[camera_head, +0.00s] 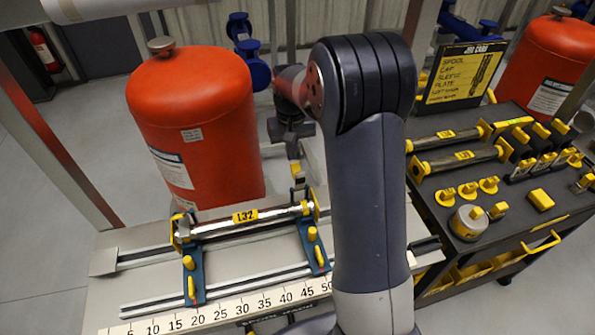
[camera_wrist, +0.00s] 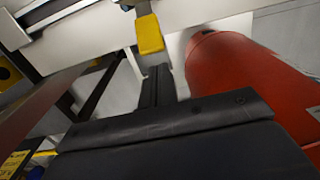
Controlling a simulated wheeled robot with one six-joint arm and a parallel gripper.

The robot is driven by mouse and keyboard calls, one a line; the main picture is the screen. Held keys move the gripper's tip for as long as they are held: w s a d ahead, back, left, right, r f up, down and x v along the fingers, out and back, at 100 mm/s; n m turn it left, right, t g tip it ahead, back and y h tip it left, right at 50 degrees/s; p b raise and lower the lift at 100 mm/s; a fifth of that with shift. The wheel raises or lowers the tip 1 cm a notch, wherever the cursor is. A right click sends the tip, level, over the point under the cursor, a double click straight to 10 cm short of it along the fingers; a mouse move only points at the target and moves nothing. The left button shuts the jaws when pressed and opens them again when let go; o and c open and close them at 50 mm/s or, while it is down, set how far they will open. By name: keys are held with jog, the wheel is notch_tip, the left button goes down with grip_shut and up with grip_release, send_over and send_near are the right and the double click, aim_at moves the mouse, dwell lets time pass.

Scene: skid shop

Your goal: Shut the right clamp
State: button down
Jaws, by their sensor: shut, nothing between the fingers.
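The right clamp (camera_head: 310,240) is a blue bracket with yellow parts, across the rails under the right end of a spool (camera_head: 243,226) labelled L32. A yellow-tipped part (camera_head: 298,168) stands upright at its back, apparently its raised arm. My gripper (camera_head: 293,152) is shut and empty, just above and behind that yellow tip. In the wrist view a yellow piece (camera_wrist: 150,35) lies just beyond my shut fingers (camera_wrist: 158,85); I cannot tell whether they touch. The left clamp (camera_head: 192,278) is a similar blue bracket under the spool's left end.
A red tank (camera_head: 195,125) stands close behind the spool and also shows in the wrist view (camera_wrist: 235,70). A ruler (camera_head: 220,309) runs along the bench front. A dark cart (camera_head: 480,225) with spools and yellow-marked parts stands at right.

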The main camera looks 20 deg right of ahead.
aim_at(295, 164)
jog(key=shift+s, duration=0.15)
jog(key=shift+s+b, duration=0.4)
jog(key=shift+s, duration=1.05)
jog(key=shift+s+b, duration=0.35)
jog(key=shift+s, duration=0.9)
jog(key=shift+s+f, duration=0.1)
jog(key=shift+s, duration=0.55)
